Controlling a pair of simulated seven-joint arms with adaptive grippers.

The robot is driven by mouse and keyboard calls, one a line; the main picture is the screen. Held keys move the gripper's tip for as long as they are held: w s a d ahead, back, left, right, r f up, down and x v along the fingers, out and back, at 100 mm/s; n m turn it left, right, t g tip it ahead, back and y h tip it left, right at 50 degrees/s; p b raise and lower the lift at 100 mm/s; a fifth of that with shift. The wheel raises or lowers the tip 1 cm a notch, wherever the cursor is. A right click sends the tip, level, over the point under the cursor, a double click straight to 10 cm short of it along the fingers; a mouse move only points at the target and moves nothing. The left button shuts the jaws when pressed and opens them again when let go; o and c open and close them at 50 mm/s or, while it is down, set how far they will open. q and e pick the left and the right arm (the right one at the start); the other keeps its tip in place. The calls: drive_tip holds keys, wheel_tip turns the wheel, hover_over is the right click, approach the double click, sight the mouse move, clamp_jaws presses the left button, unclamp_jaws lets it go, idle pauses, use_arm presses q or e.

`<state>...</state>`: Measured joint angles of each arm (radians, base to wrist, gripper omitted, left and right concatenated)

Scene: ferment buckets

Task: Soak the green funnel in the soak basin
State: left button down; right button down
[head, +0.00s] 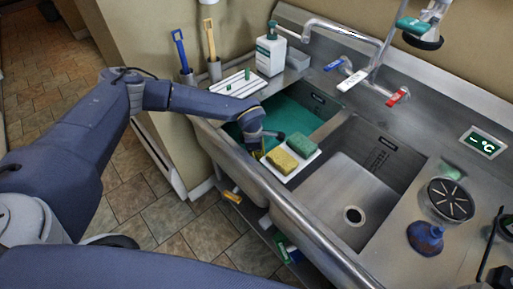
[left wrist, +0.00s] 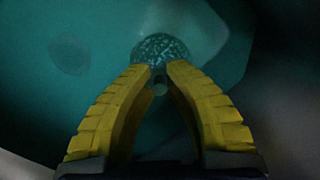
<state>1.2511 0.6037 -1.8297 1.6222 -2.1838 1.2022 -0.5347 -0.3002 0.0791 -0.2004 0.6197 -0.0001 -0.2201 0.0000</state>
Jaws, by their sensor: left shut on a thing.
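The soak basin (head: 309,118) is the left sink bowl, filled with teal liquid. My left arm reaches over its front rim, and my left gripper (head: 257,140) is low at the basin's front left, mostly hidden by its own wrist. In the left wrist view its yellow fingers (left wrist: 161,71) are shut on a small, round grey end (left wrist: 160,86) amid dim teal. This seems to be part of the green funnel; its colour and outline cannot be made out. A speckled round patch shows beyond the fingertips. My right gripper is not in view.
A white tray with a yellow sponge (head: 282,161) and a green sponge (head: 301,145) lies close right of my gripper. The right bowl (head: 340,190) is empty. A soap bottle (head: 271,52) and faucet (head: 340,33) stand behind.

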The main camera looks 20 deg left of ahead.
use_arm(q)
drive_tip(key=shift+s+f, duration=0.15)
drive_tip(key=shift+f, duration=0.3)
drive_tip(key=shift+f, duration=0.1)
drive_tip(key=shift+f, duration=1.75)
drive_tip(key=shift+f, duration=0.45)
drive_tip(key=shift+c, duration=0.3)
unclamp_jaws()
drive_tip(key=shift+a+r, duration=0.1)
drive_tip(key=shift+r, duration=0.15)
idle(0.5)
drive_tip(key=shift+r, duration=0.75)
drive_tip(key=shift+a+r, duration=0.15)
drive_tip(key=shift+r, duration=0.2)
